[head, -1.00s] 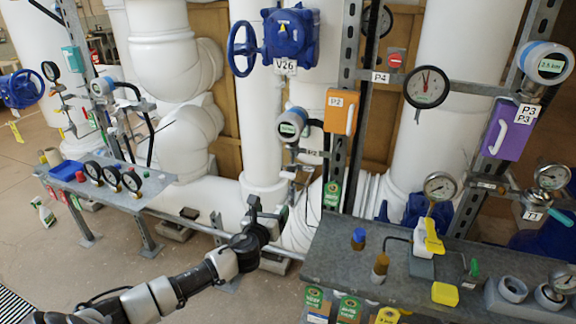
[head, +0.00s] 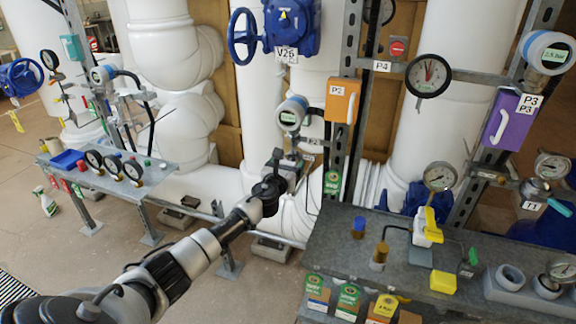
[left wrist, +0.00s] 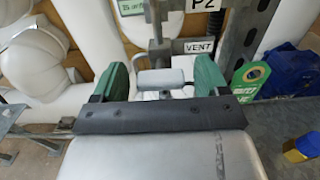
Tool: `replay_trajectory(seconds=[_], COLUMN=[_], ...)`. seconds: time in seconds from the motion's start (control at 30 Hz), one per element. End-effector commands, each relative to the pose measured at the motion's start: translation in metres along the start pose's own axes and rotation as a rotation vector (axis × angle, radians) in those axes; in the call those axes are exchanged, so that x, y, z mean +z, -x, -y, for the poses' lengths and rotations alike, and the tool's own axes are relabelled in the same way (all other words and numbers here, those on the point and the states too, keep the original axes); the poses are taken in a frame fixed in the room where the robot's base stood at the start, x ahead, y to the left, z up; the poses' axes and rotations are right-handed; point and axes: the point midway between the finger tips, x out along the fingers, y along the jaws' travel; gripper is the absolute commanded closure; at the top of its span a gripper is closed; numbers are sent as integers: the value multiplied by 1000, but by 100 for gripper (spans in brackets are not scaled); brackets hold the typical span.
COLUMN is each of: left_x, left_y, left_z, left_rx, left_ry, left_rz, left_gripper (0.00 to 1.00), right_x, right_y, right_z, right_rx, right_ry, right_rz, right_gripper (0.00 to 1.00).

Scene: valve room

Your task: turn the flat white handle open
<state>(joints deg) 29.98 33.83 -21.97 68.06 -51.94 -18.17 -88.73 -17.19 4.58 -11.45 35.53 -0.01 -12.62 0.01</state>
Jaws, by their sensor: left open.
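A flat white handle (left wrist: 161,79) shows in the left wrist view, below a vertical grey stem and beside the VENT label (left wrist: 199,46). My left gripper (left wrist: 161,90) is open, with one green finger on each side of the handle. Gaps show between the handle and both fingers; how deep the handle sits between them I cannot tell. My right gripper is not in view.
An orange box marked P2 (head: 341,100) and a metal upright (head: 345,50) stand just right of the gripper. A gauge shelf (head: 155,178) stands at left.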

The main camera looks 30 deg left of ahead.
Motion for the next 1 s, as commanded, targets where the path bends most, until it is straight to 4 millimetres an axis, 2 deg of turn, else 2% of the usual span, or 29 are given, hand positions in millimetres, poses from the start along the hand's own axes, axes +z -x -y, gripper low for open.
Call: replay_trajectory(seconds=[0.33,0.67,1.0], left_x=[0,0,-1], left_y=[-3,-3,-3], left_z=[0,0,0], left_rx=[-1,-1,-1], left_ry=[1,1,52], left_rz=[-1,-1,-1], left_gripper=[26,75,75], right_x=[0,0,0], right_y=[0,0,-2], right_z=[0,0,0], right_rx=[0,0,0], right_ry=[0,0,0], right_rz=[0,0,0], right_gripper=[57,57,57])
